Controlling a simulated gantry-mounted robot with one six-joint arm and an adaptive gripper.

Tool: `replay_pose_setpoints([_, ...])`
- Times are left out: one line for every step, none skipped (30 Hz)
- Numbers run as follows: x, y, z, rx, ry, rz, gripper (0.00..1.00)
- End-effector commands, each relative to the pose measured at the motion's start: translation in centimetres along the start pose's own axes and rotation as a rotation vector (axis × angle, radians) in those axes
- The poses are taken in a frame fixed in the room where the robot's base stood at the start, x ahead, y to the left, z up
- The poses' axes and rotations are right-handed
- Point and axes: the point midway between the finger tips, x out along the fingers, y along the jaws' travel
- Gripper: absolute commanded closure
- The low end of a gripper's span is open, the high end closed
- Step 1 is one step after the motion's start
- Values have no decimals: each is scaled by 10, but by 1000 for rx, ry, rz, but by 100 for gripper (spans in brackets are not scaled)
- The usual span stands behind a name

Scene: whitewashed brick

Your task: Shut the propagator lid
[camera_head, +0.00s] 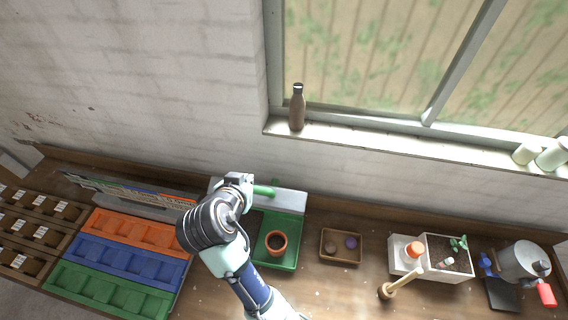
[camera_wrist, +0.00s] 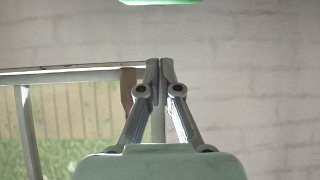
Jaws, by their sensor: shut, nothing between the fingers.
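The propagator has a green base tray (camera_head: 292,254) on the bench, with a terracotta pot (camera_head: 277,243) standing in it. Its pale, see-through lid (camera_head: 291,201) stands raised at the back of the tray, with a green handle (camera_head: 265,190) on it. The lid is open. My gripper (camera_head: 240,179) is at the left part of the lid, close to the handle; whether it touches is unclear. My arm hides the left side of the tray. In the wrist view my gripper (camera_wrist: 160,62) has its fingertips together and empty. A green edge (camera_wrist: 160,2), not clearly identifiable, shows above them.
Orange, blue and green trays (camera_head: 118,265) lie to the left. A small wooden box (camera_head: 341,246), a white planter (camera_head: 447,259), a mallet (camera_head: 400,284) and a watering can (camera_head: 524,262) stand to the right. A bottle (camera_head: 297,108) stands on the window sill (camera_head: 390,143) behind.

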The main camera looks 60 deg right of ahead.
Motion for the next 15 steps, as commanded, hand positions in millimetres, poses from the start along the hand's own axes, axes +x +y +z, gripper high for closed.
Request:
replay_pose_setpoints([3, 4, -6, 18, 0, 28, 100])
replay_pose_setpoints([4, 6, -7, 23, 1, 38, 100])
replay_pose_setpoints([5, 6, -7, 27, 1, 43, 100])
replay_pose_setpoints([6, 7, -7, 27, 1, 43, 100])
replay_pose_setpoints([6, 7, -6, 27, 1, 43, 100])
replay_pose_setpoints([8, 7, -6, 26, 1, 42, 100])
replay_pose_setpoints([9, 7, -6, 26, 1, 42, 100])
replay_pose_setpoints([12, 7, -6, 25, 1, 43, 100])
replay_pose_setpoints([17, 7, -6, 25, 0, 43, 100])
replay_pose_setpoints([21, 8, -6, 25, 0, 43, 100])
replay_pose_setpoints([26, 8, -6, 25, -1, 43, 100])
replay_pose_setpoints([34, 8, -6, 24, -1, 43, 100])
replay_pose_setpoints([40, 8, -6, 24, -1, 43, 100])
replay_pose_setpoints([47, 9, -7, 23, -1, 44, 100])
replay_pose_setpoints([56, 9, -6, 24, -1, 43, 100])
